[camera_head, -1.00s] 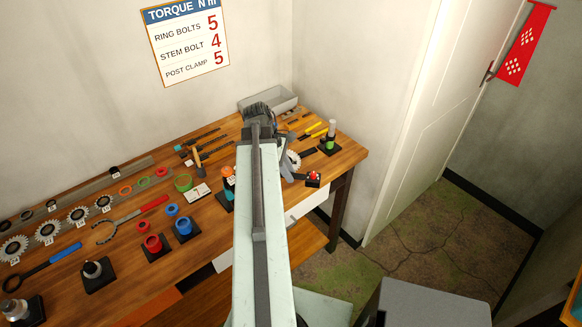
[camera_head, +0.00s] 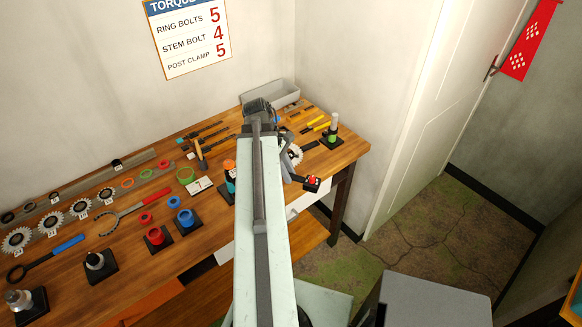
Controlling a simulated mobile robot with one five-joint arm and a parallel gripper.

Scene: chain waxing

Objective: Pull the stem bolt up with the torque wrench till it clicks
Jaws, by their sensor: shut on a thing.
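My gripper (camera_head: 258,112) is over the back right part of the bench, seen from behind at the end of my pale arm. Its fingertips and what they hold are hidden by the arm and gripper body. I cannot make out the torque wrench or the stem bolt for certain. A small dark piece with a red top (camera_head: 312,182) shows just right of my arm, near the bench's front edge. The torque sign (camera_head: 188,38) on the wall reads 4 for the stem bolt.
The wooden bench (camera_head: 350,150) carries sprockets (camera_head: 80,209), red and blue cups (camera_head: 185,218), a hammer (camera_head: 201,155) and a green-and-white bottle (camera_head: 333,130). A grey bin (camera_head: 270,93) stands at the back corner. A grey box (camera_head: 435,302) is at lower right. Floor beyond the bench is clear.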

